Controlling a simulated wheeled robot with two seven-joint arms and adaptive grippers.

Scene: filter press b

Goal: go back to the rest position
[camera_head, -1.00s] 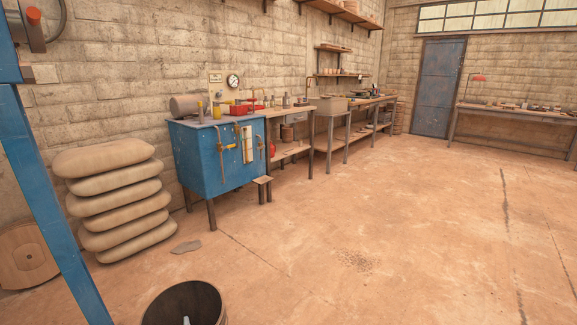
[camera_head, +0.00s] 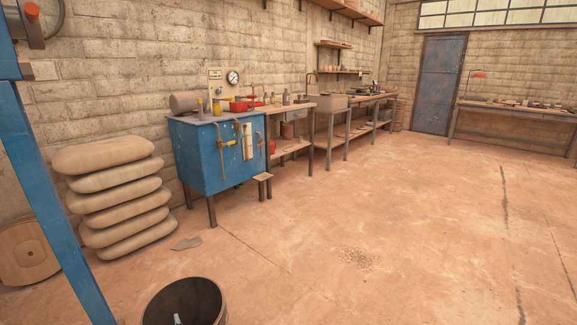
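Neither of my grippers shows in the head view, and no part of my arms can be made out. The task names no object. A blue cabinet (camera_head: 205,158) with tools hanging on its front stands against the brick wall. A blue post (camera_head: 48,195) slants down the left side of the view, close to the camera. A bucket (camera_head: 212,300) stands at the bottom edge, partly cut off, with a small pale item inside.
A stack of several sacks (camera_head: 115,185) stands at the left wall. Workbenches (camera_head: 330,112) run along the wall to a blue door (camera_head: 437,85). Another table (camera_head: 520,112) stands at the right. A grey scrap (camera_head: 186,244) lies on the floor. The middle floor is clear.

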